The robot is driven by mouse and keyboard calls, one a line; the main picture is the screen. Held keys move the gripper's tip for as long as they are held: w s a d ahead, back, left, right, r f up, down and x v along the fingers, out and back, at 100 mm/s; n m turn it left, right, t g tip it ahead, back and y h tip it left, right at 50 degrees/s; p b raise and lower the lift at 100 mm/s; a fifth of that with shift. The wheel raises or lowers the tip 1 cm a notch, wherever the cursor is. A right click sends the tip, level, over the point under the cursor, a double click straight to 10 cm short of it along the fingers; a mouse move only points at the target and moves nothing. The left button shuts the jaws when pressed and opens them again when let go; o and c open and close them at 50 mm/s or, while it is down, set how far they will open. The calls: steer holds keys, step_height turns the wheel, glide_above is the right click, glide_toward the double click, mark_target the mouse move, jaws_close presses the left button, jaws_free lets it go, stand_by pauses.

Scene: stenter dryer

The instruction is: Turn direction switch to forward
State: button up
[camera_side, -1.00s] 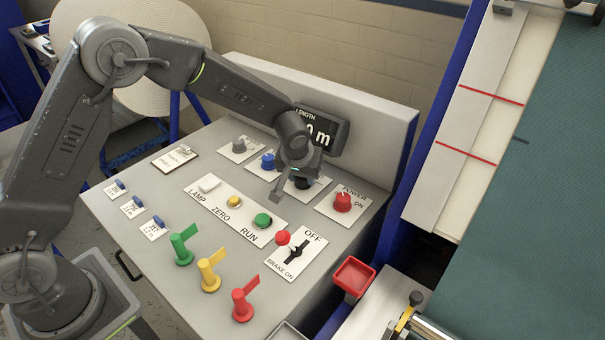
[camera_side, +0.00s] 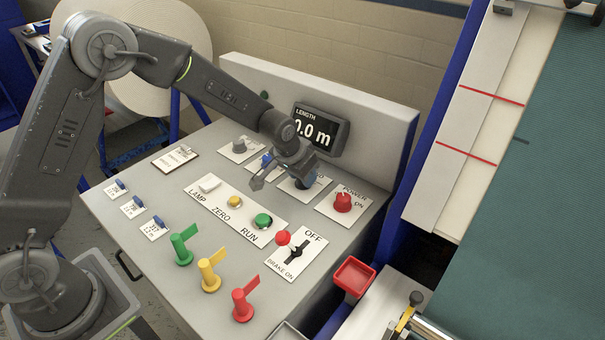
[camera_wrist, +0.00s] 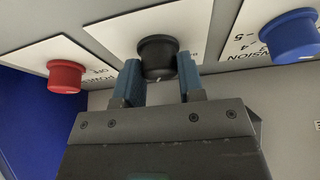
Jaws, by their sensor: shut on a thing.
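A black knob (camera_wrist: 157,55) sits on a white label plate between a red knob and a blue knob in the wrist view. My gripper (camera_wrist: 160,76) has its two blue-green fingers on either side of the black knob and is shut on it. In the side view my gripper (camera_side: 303,174) is low over the same plate and hides most of the knob. The plate's wording is mostly covered, so I cannot read the knob's name or its setting. A grey knob (camera_side: 239,146) stands at the far left of the same row, its label too small to read.
The red POWER knob (camera_side: 342,202) is to the right and the blue knob (camera_wrist: 289,37) is on the other side. The length display (camera_side: 320,130) stands close behind. The green RUN button (camera_side: 262,221) and red-tipped brake lever (camera_side: 283,238) are in front.

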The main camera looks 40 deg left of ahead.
steer(key=shift+a+m+g+h, duration=0.1)
steer(key=shift+m+g+h, duration=0.35)
steer(key=shift+m, duration=1.35)
steer(key=shift+h, duration=0.25)
steer(key=o, duration=0.9)
steer(key=v, duration=1.3)
steer(key=shift+s+r, duration=0.25)
steer(key=shift+s, duration=0.15)
